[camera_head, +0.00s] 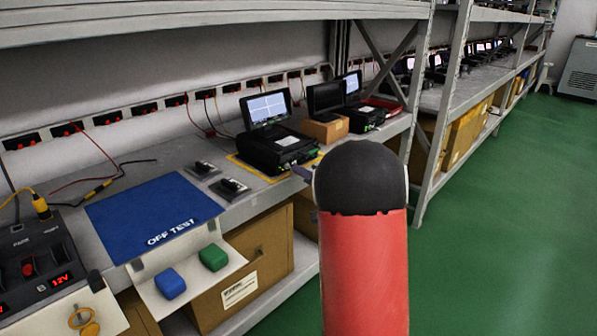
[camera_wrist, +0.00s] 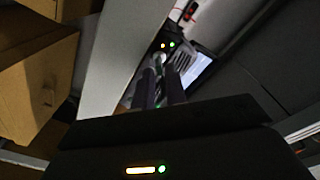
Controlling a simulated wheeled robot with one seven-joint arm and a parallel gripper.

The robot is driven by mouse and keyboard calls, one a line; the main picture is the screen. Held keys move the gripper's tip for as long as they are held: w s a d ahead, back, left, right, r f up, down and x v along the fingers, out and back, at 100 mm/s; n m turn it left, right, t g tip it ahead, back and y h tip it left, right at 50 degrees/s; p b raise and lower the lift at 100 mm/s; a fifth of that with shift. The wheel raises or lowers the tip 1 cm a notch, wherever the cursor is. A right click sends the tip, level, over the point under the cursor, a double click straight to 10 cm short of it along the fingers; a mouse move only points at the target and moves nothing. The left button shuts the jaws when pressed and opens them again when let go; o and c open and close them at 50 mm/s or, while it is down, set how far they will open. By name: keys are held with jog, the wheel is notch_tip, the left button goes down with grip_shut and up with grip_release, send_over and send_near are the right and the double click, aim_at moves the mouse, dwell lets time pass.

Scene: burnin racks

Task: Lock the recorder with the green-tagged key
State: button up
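The recorder (camera_head: 275,150) is a black box with a lit screen (camera_head: 267,108) on top. It sits on a yellow mat on the bench. My gripper (camera_head: 302,172) is mostly hidden behind my red and black arm; only a small greyish tip shows at the recorder's front right. In the wrist view, my gripper (camera_wrist: 161,85) has two dark fingers pointing toward the recorder's front, with small orange and green lights beyond. Something pale shows between the fingers, too small to identify. I cannot make out a green-tagged key. A green block (camera_head: 214,257) and a blue block (camera_head: 170,284) rest on a white ledge.
A blue mat marked "OFF TEST" (camera_head: 150,212) lies left of the recorder. Two small black devices (camera_head: 232,187) stand between them. A power supply (camera_head: 40,262) stands at far left. A cardboard box (camera_head: 324,129) and another monitor are right of the recorder. The green aisle floor is clear.

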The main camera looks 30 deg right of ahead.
jog(key=shift+w+a, duration=0.2)
jog(key=shift+w, duration=0.5)
grip_shut()
